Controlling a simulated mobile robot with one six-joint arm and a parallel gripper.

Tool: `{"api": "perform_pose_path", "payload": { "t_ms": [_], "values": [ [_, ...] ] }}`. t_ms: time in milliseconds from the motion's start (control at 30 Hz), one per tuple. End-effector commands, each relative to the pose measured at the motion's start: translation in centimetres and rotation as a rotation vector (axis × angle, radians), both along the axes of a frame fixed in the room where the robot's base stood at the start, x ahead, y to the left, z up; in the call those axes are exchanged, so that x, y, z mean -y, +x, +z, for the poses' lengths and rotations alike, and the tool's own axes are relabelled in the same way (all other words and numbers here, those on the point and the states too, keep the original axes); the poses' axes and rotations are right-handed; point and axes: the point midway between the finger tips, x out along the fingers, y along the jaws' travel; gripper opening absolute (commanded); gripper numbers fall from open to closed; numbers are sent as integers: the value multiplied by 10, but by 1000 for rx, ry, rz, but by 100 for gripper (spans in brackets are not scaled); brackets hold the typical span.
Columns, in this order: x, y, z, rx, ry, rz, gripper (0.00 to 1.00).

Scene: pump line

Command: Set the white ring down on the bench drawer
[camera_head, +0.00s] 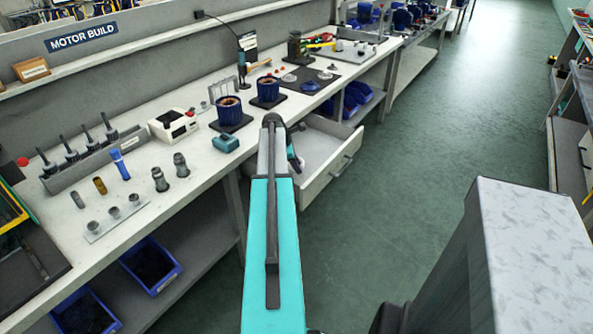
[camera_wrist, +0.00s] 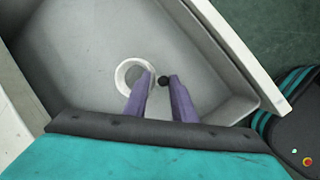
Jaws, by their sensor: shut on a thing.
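The white ring (camera_wrist: 121,76) shows in the wrist view at the tip of the left finger, which overlaps its right side. My gripper (camera_wrist: 161,77) is shut on the ring; the exact contact is hard to see. The bench drawer (camera_wrist: 85,60) stands open below, with a bare grey floor. I cannot tell whether the ring touches that floor. In the head view the open drawer (camera_head: 318,150) shows under the bench edge, and my arm hides the ring and most of the gripper.
The drawer's pale front (camera_wrist: 235,50) and side walls bound the space around the fingers. The bench (camera_head: 200,170) above holds motor housings (camera_head: 230,112), tools and small parts. Blue bins (camera_head: 150,265) sit on the shelf below.

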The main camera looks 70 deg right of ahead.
Motion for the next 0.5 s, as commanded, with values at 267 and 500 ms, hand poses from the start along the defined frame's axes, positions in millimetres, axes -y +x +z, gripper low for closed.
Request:
{"api": "perform_pose_path", "payload": {
  "t_ms": [267, 500],
  "values": [
    [0, 0, -27, 0, 1, 0, 0],
    [0, 0, -29, 0, 0, 0, 0]
  ]
}}
